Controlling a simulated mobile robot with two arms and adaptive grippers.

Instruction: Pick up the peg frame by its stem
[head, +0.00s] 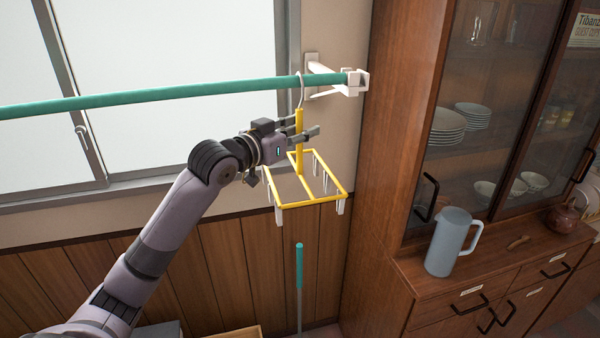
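The yellow peg frame (325,202) hangs by a grey hook from a green horizontal pole (200,92). It is a rectangular frame with white pegs below it and an upright yellow stem (299,158). My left gripper (304,127) is at the upper part of the stem, coming in from the left. One finger passes in front of the stem and the other appears to be behind it. I cannot tell whether the fingers touch it. My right gripper is not in view.
A white wall bracket (350,82) holds the pole's right end. A wooden cabinet (385,150) stands close on the right, with a blue-grey jug (450,243) on its counter. A green-topped rod (299,270) stands below the frame. A window is behind my arm.

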